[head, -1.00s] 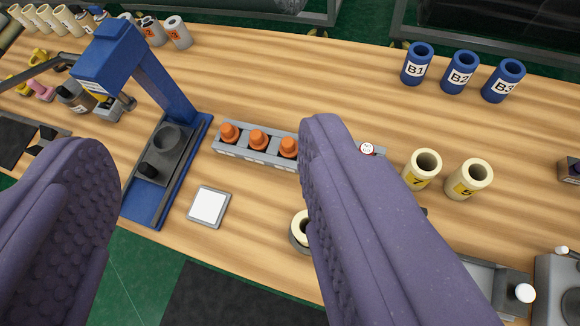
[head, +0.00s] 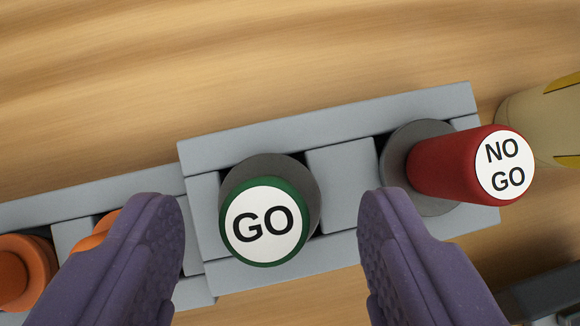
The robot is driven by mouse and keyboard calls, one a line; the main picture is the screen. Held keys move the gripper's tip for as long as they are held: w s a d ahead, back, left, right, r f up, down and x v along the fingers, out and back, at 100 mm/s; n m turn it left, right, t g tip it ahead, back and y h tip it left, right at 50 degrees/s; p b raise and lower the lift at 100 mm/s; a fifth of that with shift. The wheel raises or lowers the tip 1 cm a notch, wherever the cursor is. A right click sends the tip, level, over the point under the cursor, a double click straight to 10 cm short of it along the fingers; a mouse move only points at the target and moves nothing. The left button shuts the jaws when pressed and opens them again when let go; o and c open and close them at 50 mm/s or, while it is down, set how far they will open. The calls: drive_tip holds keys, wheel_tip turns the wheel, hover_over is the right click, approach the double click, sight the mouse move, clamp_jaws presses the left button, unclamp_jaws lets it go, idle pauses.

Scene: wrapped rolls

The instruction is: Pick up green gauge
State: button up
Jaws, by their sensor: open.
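The green gauge (head: 264,222) stands in the left slot of a grey holder (head: 330,118). Its round white top reads "GO" inside a green rim, and a dark grey collar shows behind it. My gripper (head: 270,215) is open, with one purple finger at the left of the green gauge and the other at its right. Neither finger visibly touches the gauge. The gauge's lower body is hidden beneath its top.
A red gauge (head: 455,165) marked "NO GO" stands in the right slot, close to my right finger. Orange plugs (head: 22,270) sit in a grey rack at the left. A cream roll (head: 545,120) is at the right edge. Bare wooden table (head: 230,60) lies behind the holder.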

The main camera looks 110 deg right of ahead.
sight(262, 226)
drive_tip(key=b+x, duration=0.1)
drive_tip(key=x, duration=0.3)
drive_tip(key=shift+w+f, duration=0.15)
drive_tip(key=shift+f, duration=0.2)
drive_tip(key=c, duration=1)
drive_tip(key=shift+r, duration=0.15)
